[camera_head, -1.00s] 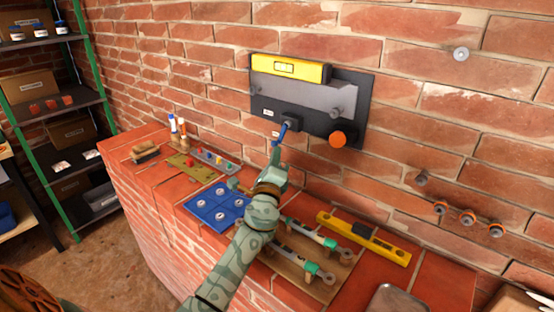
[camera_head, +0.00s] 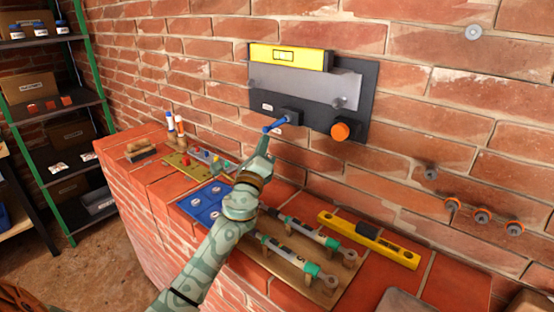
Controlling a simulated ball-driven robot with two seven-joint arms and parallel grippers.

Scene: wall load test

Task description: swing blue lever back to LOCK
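The blue lever (camera_head: 276,124) sits on a dark block on the wall-mounted dark panel (camera_head: 357,108). It points left and slightly down from its pivot. A small white label (camera_head: 267,107) is above the lever and another (camera_head: 278,133) is just below it; I cannot read either. My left gripper (camera_head: 266,143) reaches up from below, its tip just under the lever's free end. I cannot tell whether it touches the lever, or whether the fingers are open or shut. My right gripper is out of view.
The panel also carries a yellow level (camera_head: 290,57), a grey plate and an orange knob (camera_head: 340,131). On the brick ledge lie a blue tray (camera_head: 204,205), a wooden board with torque tools (camera_head: 290,257) and another yellow level (camera_head: 368,240). Bolts stick out of the wall at right.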

